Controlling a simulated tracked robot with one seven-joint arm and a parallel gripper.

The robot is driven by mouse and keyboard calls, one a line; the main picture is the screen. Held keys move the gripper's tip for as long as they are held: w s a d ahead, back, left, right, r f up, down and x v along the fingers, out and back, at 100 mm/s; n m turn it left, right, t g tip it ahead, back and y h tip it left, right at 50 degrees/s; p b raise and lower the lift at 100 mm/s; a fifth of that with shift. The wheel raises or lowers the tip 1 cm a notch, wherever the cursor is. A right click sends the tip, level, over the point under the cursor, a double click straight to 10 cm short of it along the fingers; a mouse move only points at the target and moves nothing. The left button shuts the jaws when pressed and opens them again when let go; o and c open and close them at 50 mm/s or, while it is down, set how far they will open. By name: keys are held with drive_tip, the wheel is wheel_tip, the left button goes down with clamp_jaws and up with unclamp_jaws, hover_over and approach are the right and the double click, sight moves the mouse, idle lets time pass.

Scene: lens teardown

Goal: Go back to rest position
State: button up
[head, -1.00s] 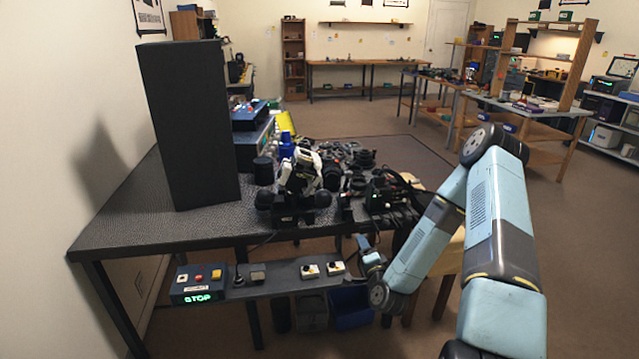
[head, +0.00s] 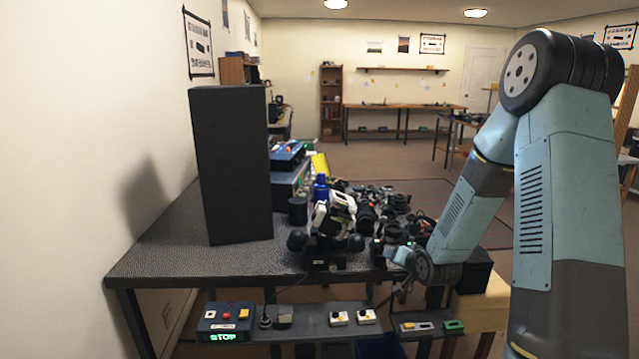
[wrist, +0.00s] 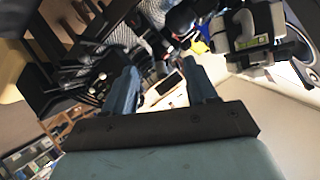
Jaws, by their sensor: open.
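My gripper (wrist: 160,78) is open in the wrist view. Its two blue fingers stand apart, with nothing between them. In the head view my light-blue arm rises tall on the right, with its elbow high. It bends down to the wrist at the right front edge of the dark workbench (head: 160,262). The fingertips are too small to make out there. A black and white device (head: 335,215) stands on the bench just left of my wrist. It also shows at the upper right of the wrist view (wrist: 245,35).
A tall dark box (head: 230,165) stands at the bench's left. Many dark lens parts (head: 385,200) crowd its right side. A control box with a lit STOP sign (head: 224,322) and small switch boxes (head: 352,317) sit on the lower front shelf. Open floor lies behind the bench.

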drive_tip(key=s+d+r+n+g+h, duration=0.1)
drive_tip(key=s+r+n+g+h, duration=0.1)
drive_tip(key=s+r, duration=0.6)
drive_tip(key=s+r+n+g+h, duration=0.15)
drive_tip(key=s+r, duration=0.35)
drive_tip(key=r, duration=0.5)
drive_tip(key=s+r+g, duration=0.1)
drive_tip(key=s+r, duration=0.3)
drive_tip(key=s, duration=0.7)
drive_tip(key=s+r+g, duration=0.2)
drive_tip(key=s+r, duration=0.3)
drive_tip(key=s, duration=0.7)
drive_tip(key=shift+a+r+n+y, duration=0.2)
drive_tip(key=shift+a+n+y, duration=0.1)
drive_tip(key=shift+n+y, duration=0.15)
